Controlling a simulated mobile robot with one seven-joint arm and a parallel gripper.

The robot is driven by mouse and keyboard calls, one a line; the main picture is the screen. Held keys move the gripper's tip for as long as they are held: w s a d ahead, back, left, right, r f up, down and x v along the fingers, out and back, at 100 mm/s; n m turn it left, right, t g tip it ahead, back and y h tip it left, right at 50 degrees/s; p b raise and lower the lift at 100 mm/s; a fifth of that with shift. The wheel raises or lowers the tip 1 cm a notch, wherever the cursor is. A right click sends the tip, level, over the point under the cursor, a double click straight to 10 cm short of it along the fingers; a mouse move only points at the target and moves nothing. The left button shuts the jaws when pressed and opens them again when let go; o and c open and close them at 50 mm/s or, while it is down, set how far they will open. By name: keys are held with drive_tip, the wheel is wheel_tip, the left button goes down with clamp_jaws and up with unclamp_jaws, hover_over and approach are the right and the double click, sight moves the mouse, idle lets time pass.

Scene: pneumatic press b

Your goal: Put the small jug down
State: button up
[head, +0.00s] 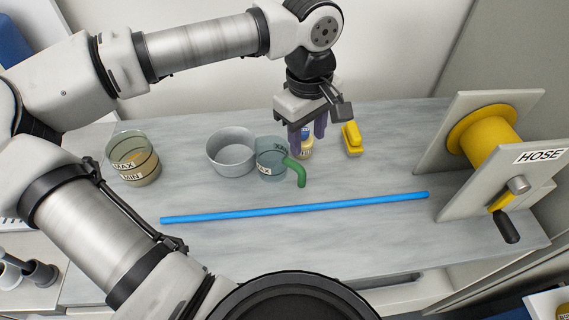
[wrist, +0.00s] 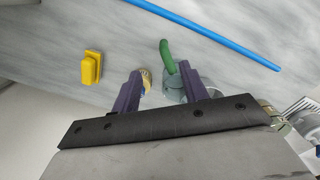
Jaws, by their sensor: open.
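The small jug (head: 271,160) is clear grey with a MAX label and a curved green handle. It stands upright on the grey table (head: 350,235), beside a grey round pot. In the wrist view its green handle (wrist: 167,57) and part of its body show behind the right finger. My gripper (head: 307,133) is open, with its purple fingers pointing down just right of the jug. The fingers also show in the wrist view (wrist: 161,80). Nothing is seen held between them; I cannot tell whether a finger touches the jug.
A small labelled bottle (head: 306,150) stands close behind the fingers, partly hidden. A yellow block-like object (head: 351,139) is to the right. The grey pot (head: 230,158) and a larger MAX/MIN vessel (head: 133,165) stand left. A blue tube (head: 300,207) lies in front; a yellow hose reel (head: 485,135) stands right.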

sight(302, 174)
drive_tip(key=shift+a+f, duration=0.2)
drive_tip(key=shift+a, duration=0.2)
wheel_tip(302, 174, down, 8)
drive_tip(key=shift+r+p, duration=0.1)
drive_tip(key=shift+p, duration=0.55)
drive_tip(key=shift+d+f+p, duration=0.2)
drive_tip(key=shift+f+p, duration=0.85)
drive_tip(key=shift+f, duration=1.8)
clamp_jaws()
